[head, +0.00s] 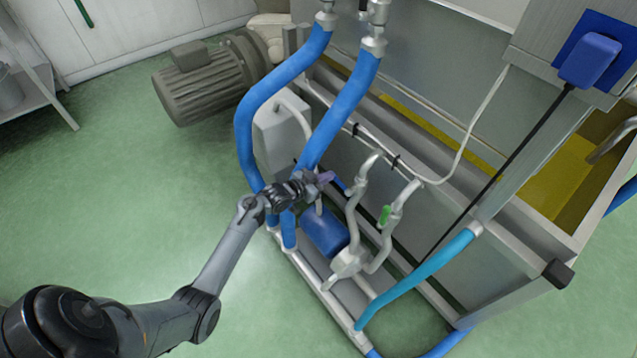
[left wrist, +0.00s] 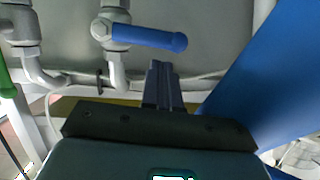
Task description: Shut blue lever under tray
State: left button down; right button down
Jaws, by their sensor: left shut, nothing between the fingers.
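The blue lever (left wrist: 150,38) sits on a grey valve in the left wrist view and sticks out to the right, across its pipe. In the head view the lever (head: 341,184) is small and partly hidden by my gripper. My left gripper (head: 327,177) is shut and empty, close beside the lever's free end. In the left wrist view its fingertips (left wrist: 160,66) lie just below the lever in the picture; I cannot tell whether they touch. The metal tray (head: 450,150), yellow inside, stands above the pipes. My right gripper is out of view.
A green lever (head: 385,215) is on the neighbouring pipe. Thick blue hoses (head: 345,108) run close to my left gripper, and a blue pump motor (head: 324,232) sits below it. A grey motor (head: 202,82) is behind. Green floor on the left is open.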

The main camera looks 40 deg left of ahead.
pick_arm(q)
jog(key=shift+w+f+b, duration=0.3)
jog(key=shift+f+b, duration=0.1)
jog(key=shift+f, duration=0.3)
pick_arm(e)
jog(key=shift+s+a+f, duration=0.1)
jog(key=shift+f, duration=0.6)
pick_arm(q)
jog(key=shift+a+f+n+h, duration=0.25)
jog(key=shift+f+n, duration=0.35)
jog(key=shift+f, duration=0.3)
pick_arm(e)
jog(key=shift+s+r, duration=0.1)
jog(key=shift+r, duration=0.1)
pick_arm(q)
jog(key=shift+d, duration=0.1)
jog(key=shift+p, duration=0.3)
